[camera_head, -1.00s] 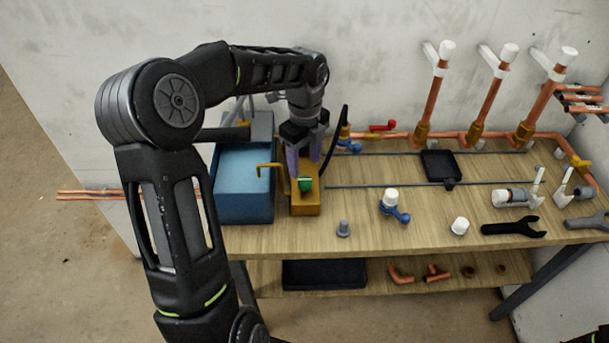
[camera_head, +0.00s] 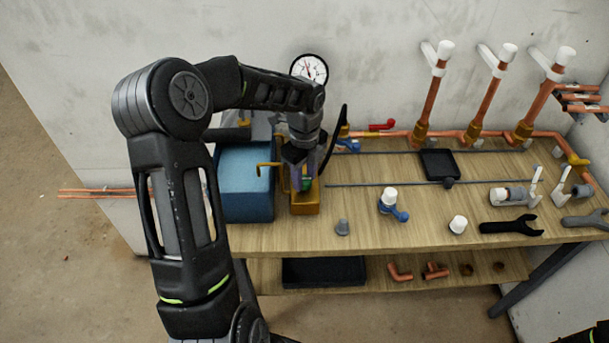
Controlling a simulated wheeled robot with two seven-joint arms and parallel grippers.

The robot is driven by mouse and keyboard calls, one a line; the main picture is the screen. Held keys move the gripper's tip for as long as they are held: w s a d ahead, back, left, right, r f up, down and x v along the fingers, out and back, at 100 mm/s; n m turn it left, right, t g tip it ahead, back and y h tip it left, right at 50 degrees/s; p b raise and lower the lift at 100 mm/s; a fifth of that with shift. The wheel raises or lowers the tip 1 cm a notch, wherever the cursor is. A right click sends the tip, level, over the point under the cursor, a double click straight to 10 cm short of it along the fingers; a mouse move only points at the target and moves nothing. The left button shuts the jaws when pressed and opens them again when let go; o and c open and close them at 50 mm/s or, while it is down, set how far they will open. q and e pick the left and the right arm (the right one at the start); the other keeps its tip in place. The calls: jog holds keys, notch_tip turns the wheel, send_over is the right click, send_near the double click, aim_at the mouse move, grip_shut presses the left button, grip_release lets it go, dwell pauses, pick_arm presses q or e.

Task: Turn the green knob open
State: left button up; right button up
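The green knob (camera_head: 307,184) sits on the yellow-orange block (camera_head: 305,205) beside the blue box, on the left part of the bench. My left gripper (camera_head: 301,178) comes down over the knob from above. Its purple-grey fingers are at the knob and hide part of it. I cannot tell whether they grip it or only stand around it. My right gripper is not in view; only a dark bit of my own body shows in the bottom right corner.
The blue box (camera_head: 245,185) stands close left of the block, with a yellow bent handle (camera_head: 268,167) between. A gauge (camera_head: 310,69) is on the wall behind. Copper pipes with white caps (camera_head: 430,100) rise at the back right. A blue-handled valve (camera_head: 390,203) and a grey plug (camera_head: 342,227) lie to the right.

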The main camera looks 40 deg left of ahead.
pick_arm(q)
grip_shut()
jog(key=shift+n, duration=0.4)
jog(key=shift+n+b, duration=0.7)
jog(key=shift+n, duration=0.5)
jog(key=n+b, duration=0.1)
jog(key=n, duration=0.2)
jog(key=shift+n, duration=0.3)
jog(key=n+b, duration=0.2)
jog(key=n, duration=0.3)
jog(key=n+b, duration=0.1)
jog(key=n, duration=0.5)
